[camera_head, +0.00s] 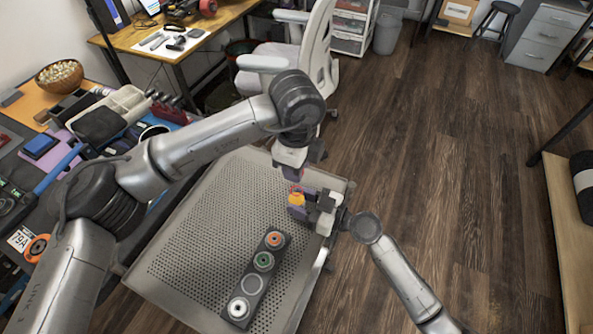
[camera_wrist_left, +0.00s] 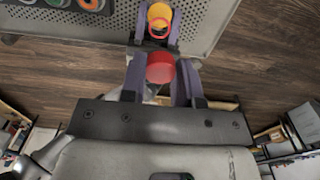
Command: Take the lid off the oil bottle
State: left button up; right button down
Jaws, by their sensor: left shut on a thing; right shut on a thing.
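The oil bottle (camera_head: 297,199) is yellow and sits in my right gripper (camera_head: 308,207), which is shut on it above the perforated cart top. In the left wrist view the bottle (camera_wrist_left: 160,13) shows at the top, with a red ring at its mouth. My left gripper (camera_head: 294,172) is just above the bottle in the head view. In the left wrist view its purple fingers (camera_wrist_left: 160,82) are shut on the red lid (camera_wrist_left: 160,68). The lid looks apart from the bottle mouth, nearer the camera; the exact gap cannot be told.
The grey perforated cart top (camera_head: 195,235) lies below both grippers. A dark holder (camera_head: 253,283) with orange, green and white round pieces stands on it. A cluttered bench (camera_head: 60,120) is at the left. A white chair (camera_head: 315,50) stands behind; wooden floor (camera_head: 440,150) lies open at right.

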jog(key=c, duration=0.5)
grip_release()
